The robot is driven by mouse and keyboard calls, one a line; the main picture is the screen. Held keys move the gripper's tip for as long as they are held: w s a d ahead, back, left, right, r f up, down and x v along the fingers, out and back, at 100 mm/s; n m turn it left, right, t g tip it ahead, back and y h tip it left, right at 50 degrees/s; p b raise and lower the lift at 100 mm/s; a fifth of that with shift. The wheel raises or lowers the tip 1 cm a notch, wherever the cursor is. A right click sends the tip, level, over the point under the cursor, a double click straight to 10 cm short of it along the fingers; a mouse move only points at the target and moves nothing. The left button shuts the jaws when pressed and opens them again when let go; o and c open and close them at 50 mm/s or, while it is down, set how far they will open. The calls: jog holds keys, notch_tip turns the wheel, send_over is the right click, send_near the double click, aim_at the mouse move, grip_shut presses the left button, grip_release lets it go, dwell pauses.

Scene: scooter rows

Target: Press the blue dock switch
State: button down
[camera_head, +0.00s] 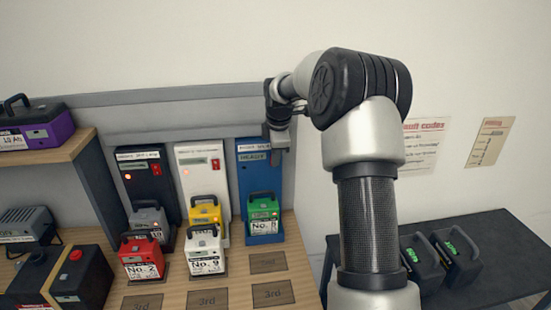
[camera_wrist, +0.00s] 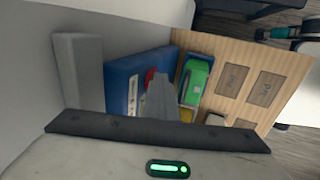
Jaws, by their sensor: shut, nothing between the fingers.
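The blue dock (camera_head: 246,187) stands upright at the right end of the row of docks, with a green battery (camera_head: 263,213) seated at its foot. In the head view its switch is hidden behind my gripper (camera_head: 281,155), which is at the dock's upper right front. In the wrist view the blue dock (camera_wrist: 122,80) shows a small red switch (camera_wrist: 150,76) beside my shut, empty fingers (camera_wrist: 160,92). The fingers partly cover that area. I cannot tell whether they touch the switch. The green battery also shows in the wrist view (camera_wrist: 197,80).
To the left stand a white dock (camera_head: 200,165) and a black dock (camera_head: 140,170), each with a red switch. Several batteries stand before them, including a red one (camera_head: 141,256). A wooden shelf (camera_head: 60,150) is at left. A dark bench (camera_head: 490,225) with batteries is at right.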

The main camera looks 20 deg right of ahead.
jog(key=shift+w+r, duration=0.1)
jog(key=shift+r, duration=0.35)
jog(key=v, duration=1.7)
jog(key=shift+p, duration=0.35)
jog(key=s+d+f+m+t+y+p, duration=0.1)
jog(key=s+d+f+y, duration=0.3)
jog(key=f, duration=0.5)
jog(key=shift+s+t, duration=0.35)
jog(key=shift+t, duration=0.35)
